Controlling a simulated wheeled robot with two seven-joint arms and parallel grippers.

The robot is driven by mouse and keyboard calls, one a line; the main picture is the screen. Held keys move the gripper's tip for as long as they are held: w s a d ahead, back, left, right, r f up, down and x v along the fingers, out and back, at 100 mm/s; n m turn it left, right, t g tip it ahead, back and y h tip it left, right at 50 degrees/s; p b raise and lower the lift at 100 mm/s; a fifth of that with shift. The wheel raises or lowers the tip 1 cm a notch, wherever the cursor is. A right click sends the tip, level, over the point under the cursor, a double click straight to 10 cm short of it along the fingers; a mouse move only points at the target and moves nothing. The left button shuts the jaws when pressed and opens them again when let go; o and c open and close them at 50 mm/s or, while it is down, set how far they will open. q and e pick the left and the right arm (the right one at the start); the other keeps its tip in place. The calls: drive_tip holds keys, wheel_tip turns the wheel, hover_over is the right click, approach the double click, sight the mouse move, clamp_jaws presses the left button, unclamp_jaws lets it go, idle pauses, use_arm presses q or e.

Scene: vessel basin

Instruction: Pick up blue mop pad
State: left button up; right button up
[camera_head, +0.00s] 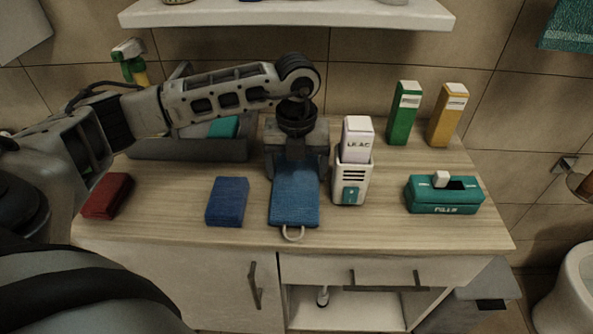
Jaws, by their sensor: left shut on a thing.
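The blue mop pad (295,206) is a flat blue textile piece with a pale loop at its front end, near the front edge of the wooden counter (370,224). My left gripper (296,172) points down over its far end and is shut on it. The fingers hide that end. I cannot tell whether the pad is lifted off the counter. My right gripper is not in view.
A darker blue block (228,201) lies left of the pad, and a red block (107,196) farther left. A white holder (352,182) with a lilac box stands close on the right. A teal box (444,196), green box (403,113) and yellow box (447,115) are farther right. A grey tray (190,150) is behind.

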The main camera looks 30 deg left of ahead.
sight(297, 191)
use_arm(q)
drive_tip(key=shift+r, duration=0.5)
drive_tip(key=s+d+r, duration=0.1)
drive_tip(key=r, duration=0.1)
drive_tip(key=s+r, duration=0.1)
drive_tip(key=r, duration=0.1)
drive_tip(key=s+d+r+b, duration=0.1)
drive_tip(key=s+r, duration=0.1)
drive_tip(key=r, duration=0.1)
drive_tip(key=shift+d, duration=0.35)
drive_tip(key=s+d+r, duration=0.4)
drive_tip(key=s+d, duration=0.1)
drive_tip(key=s, duration=0.2)
drive_tip(key=shift+s, duration=0.4)
